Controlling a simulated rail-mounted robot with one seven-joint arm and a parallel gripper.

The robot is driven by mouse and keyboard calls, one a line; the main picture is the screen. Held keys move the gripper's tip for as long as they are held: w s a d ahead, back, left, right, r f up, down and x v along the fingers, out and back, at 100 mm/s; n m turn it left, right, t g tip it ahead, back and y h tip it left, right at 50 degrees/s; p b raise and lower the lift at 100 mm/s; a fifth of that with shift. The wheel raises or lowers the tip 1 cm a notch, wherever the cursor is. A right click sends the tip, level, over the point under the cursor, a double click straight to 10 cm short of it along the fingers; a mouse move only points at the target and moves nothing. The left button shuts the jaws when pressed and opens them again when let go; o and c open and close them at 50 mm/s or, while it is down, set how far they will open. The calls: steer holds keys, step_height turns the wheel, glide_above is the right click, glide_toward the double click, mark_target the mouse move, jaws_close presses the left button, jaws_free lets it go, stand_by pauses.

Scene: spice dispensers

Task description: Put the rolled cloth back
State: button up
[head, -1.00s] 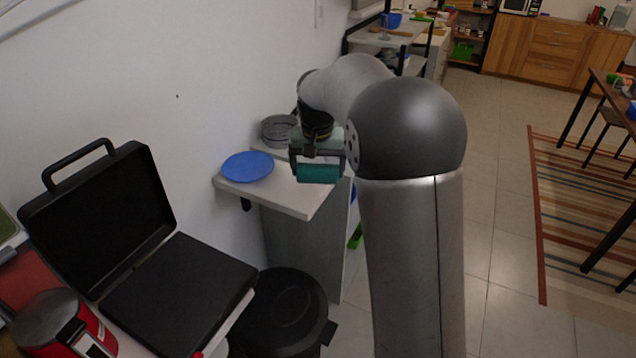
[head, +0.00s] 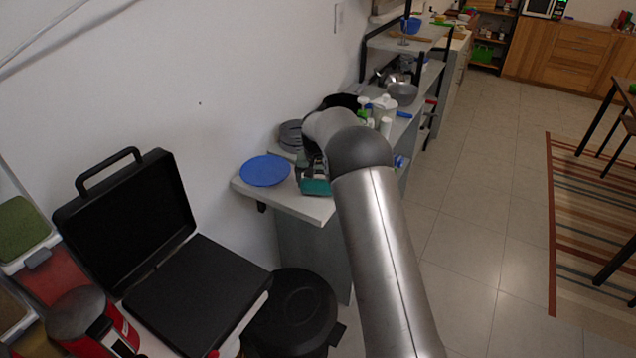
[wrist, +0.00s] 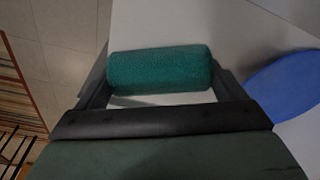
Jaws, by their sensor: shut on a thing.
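The rolled cloth (wrist: 160,69) is a teal roll held crosswise between the two fingers of my gripper (wrist: 162,80) in the wrist view. My gripper is shut on it, one finger at each end. In the head view the cloth (head: 316,187) shows below my gripper (head: 312,176), over the white counter top (head: 290,203) and to the right of the blue plate. I cannot tell whether the cloth touches the counter.
A blue plate (head: 265,170) lies on the counter, with grey stacked bowls (head: 290,134) behind. Bottles, a white jug (head: 384,105) and pans stand further back. An open black case (head: 190,275) and a dark bin (head: 292,312) are nearer. The counter's front edge is close to the cloth.

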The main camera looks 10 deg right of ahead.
mark_target(317, 188)
steer(key=shift+f, duration=0.4)
steer(key=shift+f, duration=0.2)
steer(key=o, duration=0.7)
step_height(317, 188, up, 12)
steer(key=s+b, duration=0.2)
steer(key=s+r, duration=0.4)
steer(key=s, duration=0.4)
steer(key=s+f+n, duration=0.1)
steer(key=s, duration=1.1)
steer(key=s+f+n+g, duration=0.1)
steer(key=s+f, duration=0.1)
steer(key=s, duration=1)
steer(key=s+f+n, duration=0.1)
steer(key=s, duration=1.1)
steer(key=shift+s+a+f+n+y, duration=0.1)
steer(key=shift+s+f+n+y, duration=0.2)
steer(key=shift+f+n, duration=0.1)
